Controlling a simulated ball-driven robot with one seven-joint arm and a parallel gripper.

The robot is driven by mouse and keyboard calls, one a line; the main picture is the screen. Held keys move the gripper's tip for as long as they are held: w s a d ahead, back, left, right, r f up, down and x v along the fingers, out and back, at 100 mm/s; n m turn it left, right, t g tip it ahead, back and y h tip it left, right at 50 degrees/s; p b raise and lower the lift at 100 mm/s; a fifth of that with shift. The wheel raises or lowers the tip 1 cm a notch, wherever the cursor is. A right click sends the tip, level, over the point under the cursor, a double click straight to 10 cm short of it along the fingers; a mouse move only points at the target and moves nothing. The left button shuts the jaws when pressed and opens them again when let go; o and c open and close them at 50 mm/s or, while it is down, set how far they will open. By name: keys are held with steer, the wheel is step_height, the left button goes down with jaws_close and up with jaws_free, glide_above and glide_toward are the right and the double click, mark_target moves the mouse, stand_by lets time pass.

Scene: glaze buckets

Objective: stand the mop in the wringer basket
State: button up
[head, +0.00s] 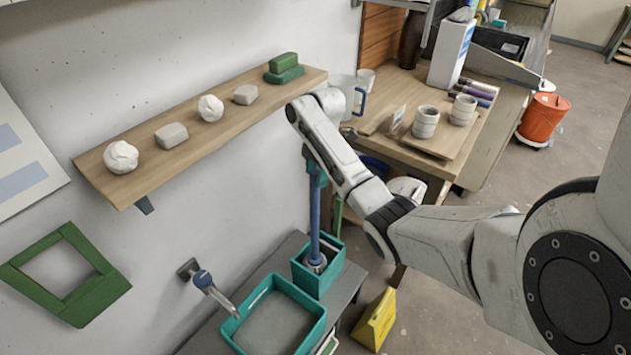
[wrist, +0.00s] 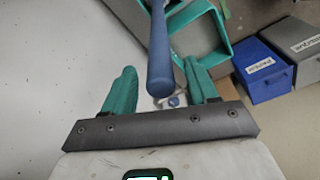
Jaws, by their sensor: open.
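The mop, with its blue handle (head: 315,220), stands nearly upright in the teal wringer basket (head: 331,277). Its pale head is low inside the basket, mostly hidden by the walls. My gripper (head: 316,178) is at the top of the handle. In the wrist view the open teal fingers of my gripper (wrist: 160,70) lie either side of the blue handle (wrist: 158,50), with a gap on both sides. A teal container edge (wrist: 190,14), apparently the basket, shows beyond the handle.
A teal-rimmed basin (head: 244,308) sits left of the basket, near a wall tap (head: 204,284). A wooden shelf (head: 180,150) with lumps and a green block is above. A yellow sign (head: 374,320) stands right. Blue (wrist: 262,70) and grey (wrist: 298,48) bins show in the wrist view.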

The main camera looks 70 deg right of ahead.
step_height(320, 180, up, 9)
steer(key=p, duration=0.3)
steer(key=shift+s+d+f, duration=0.15)
steer(key=shift+s+d, duration=0.15)
steer(key=shift+d, duration=0.15)
steer(key=shift+a, duration=0.1)
steer(key=w+a+f+m, duration=0.1)
steer(key=a+f, duration=0.3)
steer(key=a, duration=0.4)
steer(key=w+a+f+m, duration=0.1)
steer(key=a+f+m, duration=0.15)
steer(key=a, duration=0.65)
steer(key=w+a+f+m, duration=0.1)
steer(key=a+f, duration=0.3)
steer(key=a, duration=0.4)
steer(key=s+a+f+m, duration=0.3)
steer(key=s+a, duration=0.6)
steer(key=a, duration=0.1)
steer(key=s+r+m+h, duration=0.1)
steer(key=s+m, duration=0.2)
steer(key=s, duration=0.7)
steer(key=shift+s+a, duration=0.3)
steer(key=shift+a, duration=0.15)
steer(key=shift+d+r+m, duration=0.1)
steer(key=shift+m, duration=0.15)
